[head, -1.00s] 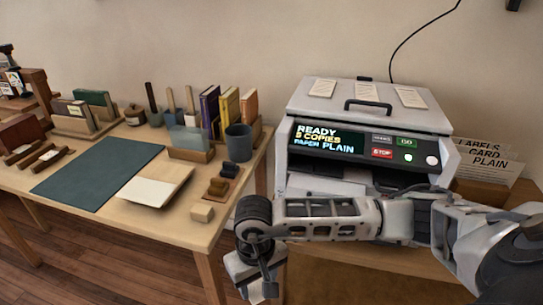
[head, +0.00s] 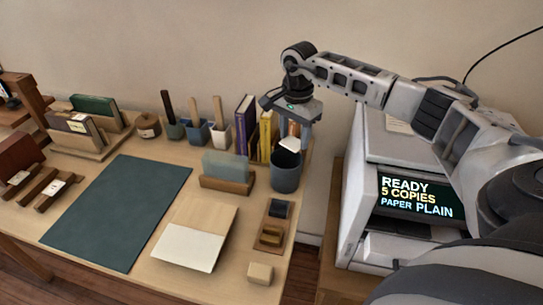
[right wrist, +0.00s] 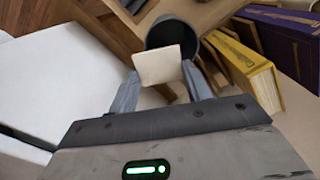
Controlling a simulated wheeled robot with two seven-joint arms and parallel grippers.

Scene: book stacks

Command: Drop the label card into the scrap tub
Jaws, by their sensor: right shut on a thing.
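My right gripper (head: 294,132) is shut on the label card (head: 289,144), a small pale card pointing downward. The dark grey scrap tub (head: 285,177) stands at the back right corner of the table, directly below the card in the head view. In the right wrist view the card (right wrist: 157,66) sits between the fingertips and overlaps the dark mouth of the tub (right wrist: 172,20). The card seems to be just above the rim; the exact gap is hard to tell. My left gripper is not in view.
Upright books (head: 245,127) stand just left of the tub. A wooden holder with a grey-green piece (head: 226,166) is in front of them. The copier (head: 366,196) stands to the right. A dark mat (head: 118,208) covers the table's left middle.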

